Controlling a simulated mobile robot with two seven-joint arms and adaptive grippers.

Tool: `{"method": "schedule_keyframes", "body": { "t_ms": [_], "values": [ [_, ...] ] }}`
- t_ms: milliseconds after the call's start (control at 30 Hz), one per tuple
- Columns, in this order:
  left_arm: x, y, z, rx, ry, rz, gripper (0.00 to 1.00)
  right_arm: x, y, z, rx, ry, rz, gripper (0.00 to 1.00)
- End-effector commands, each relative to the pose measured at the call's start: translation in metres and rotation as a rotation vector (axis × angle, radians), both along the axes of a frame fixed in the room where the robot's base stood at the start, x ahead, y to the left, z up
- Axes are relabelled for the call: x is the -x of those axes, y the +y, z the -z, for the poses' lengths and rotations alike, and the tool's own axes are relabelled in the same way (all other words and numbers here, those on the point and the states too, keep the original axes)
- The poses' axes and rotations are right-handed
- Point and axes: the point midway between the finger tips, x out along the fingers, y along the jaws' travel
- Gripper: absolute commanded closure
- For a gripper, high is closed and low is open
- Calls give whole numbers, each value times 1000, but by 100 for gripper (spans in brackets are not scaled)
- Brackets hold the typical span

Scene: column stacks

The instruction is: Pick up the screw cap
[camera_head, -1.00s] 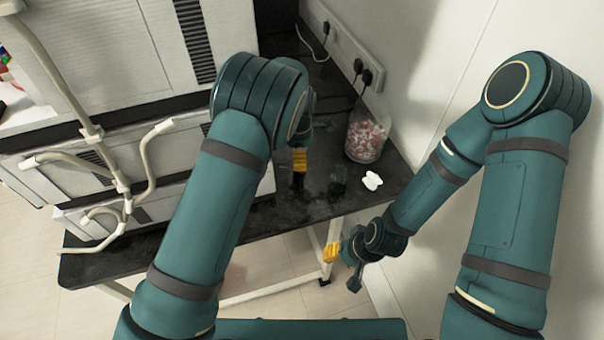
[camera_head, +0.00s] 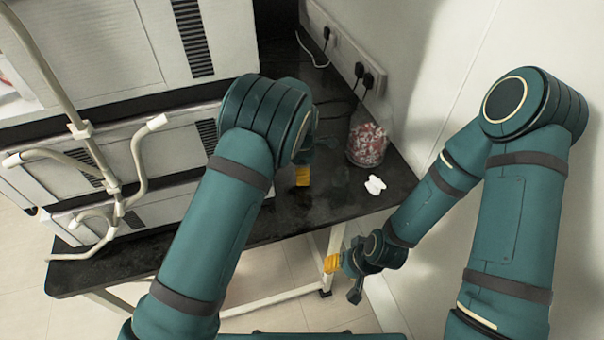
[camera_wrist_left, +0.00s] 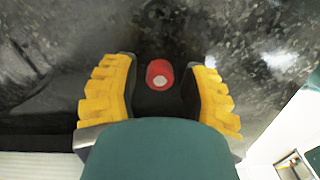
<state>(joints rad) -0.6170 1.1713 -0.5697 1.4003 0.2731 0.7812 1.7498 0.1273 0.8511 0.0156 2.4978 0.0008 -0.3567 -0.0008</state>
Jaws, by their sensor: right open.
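In the left wrist view a small red round piece with a pale end (camera_wrist_left: 160,74), apparently the screw cap, is on the dark speckled worktop. My left gripper (camera_wrist_left: 161,95) is open, its yellow fingers apart on either side of the red piece in the picture. The fingers do not appear to touch it. In the head view the left gripper (camera_head: 302,177) is low over the worktop, mostly behind its own arm, and I cannot make out the cap there. My right gripper (camera_head: 344,276) is open and empty, off the worktop's front edge.
A clear jar with red and white contents (camera_head: 367,145) stands near the wall. A small white object (camera_head: 375,185) lies in front of it. A faint clear vessel (camera_head: 338,174) is right of the left gripper. Large white machines (camera_head: 100,50) fill the left. The dark worktop (camera_head: 270,228) is bare at front.

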Motion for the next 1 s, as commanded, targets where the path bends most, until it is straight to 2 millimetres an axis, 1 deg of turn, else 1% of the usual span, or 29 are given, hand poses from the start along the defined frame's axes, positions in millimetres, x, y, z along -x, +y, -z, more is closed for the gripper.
{"method": "schedule_keyframes", "body": {
  "t_ms": [33, 200, 267, 667, 767, 867, 1000],
  "values": [
    [0, 0, 0, 0, 0, 0, 63, 0, 0, 0, 0, 0, 0, 53],
    [0, 0, 0, 0, 0, 0, 81, 0, 0, 0, 0, 0, 0, 53],
    [0, 0, 0, 0, 0, 0, 86, 0, 0, 0, 0, 0, 0, 53],
    [0, 0, -1, 0, 0, 0, 88, 0, 0, 0, 0, 0, 0, 53],
    [0, 0, -8, 0, -1, 0, 88, 0, 0, -2, 0, 1, 0, 53],
    [0, 0, -24, 1, -2, 0, 88, 1, 0, -7, 0, 3, 0, 53],
    [0, 0, -53, 1, -2, 0, 88, 2, 0, -14, -1, 6, -1, 53]
  ]
}}
